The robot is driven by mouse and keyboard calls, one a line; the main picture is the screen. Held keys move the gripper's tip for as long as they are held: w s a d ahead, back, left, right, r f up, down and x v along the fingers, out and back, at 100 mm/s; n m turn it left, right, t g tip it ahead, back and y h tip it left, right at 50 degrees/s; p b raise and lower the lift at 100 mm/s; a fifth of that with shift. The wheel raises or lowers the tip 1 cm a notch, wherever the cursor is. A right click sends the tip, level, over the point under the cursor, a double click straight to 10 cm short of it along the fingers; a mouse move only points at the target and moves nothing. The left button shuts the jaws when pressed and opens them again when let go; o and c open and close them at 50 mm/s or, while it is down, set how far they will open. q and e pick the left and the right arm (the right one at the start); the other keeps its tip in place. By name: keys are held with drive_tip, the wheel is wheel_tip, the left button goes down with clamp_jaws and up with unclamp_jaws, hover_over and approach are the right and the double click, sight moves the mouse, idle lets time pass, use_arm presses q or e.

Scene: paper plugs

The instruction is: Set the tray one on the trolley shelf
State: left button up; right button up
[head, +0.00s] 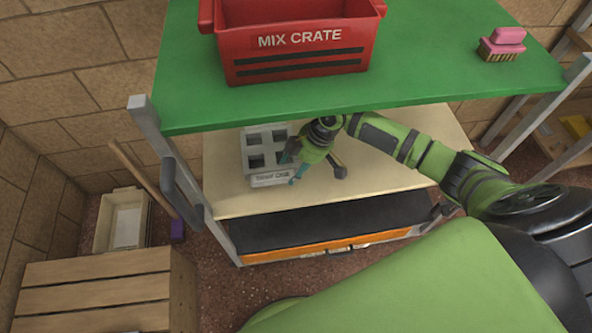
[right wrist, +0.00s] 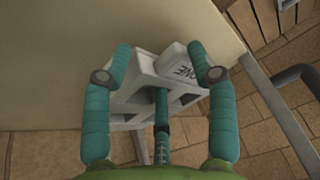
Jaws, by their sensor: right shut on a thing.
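The tray one (head: 257,160) is a light grey tray with square pockets and a label on its front. In the head view it is at the left end of the trolley's cream middle shelf (head: 375,185); I cannot tell whether it rests on the shelf or hangs just above. My right gripper (head: 297,168) is shut on its right side. In the right wrist view the teal fingers (right wrist: 160,62) are around the tray (right wrist: 145,80), with "ONE" readable on its label. The cream shelf (right wrist: 60,85) lies behind it. My left gripper is out of view.
The green top shelf (head: 430,60) overhangs the middle shelf and bears a red mix crate (head: 300,45) and a pink brush (head: 502,45). A grey post (head: 165,140) stands at the left. A dark lower shelf (head: 330,222) is below. The middle shelf's right part is clear.

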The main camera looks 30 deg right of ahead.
wheel_tip(320, 180, down, 3)
drive_tip(key=shift+f, duration=0.45)
drive_tip(key=o, duration=1.4)
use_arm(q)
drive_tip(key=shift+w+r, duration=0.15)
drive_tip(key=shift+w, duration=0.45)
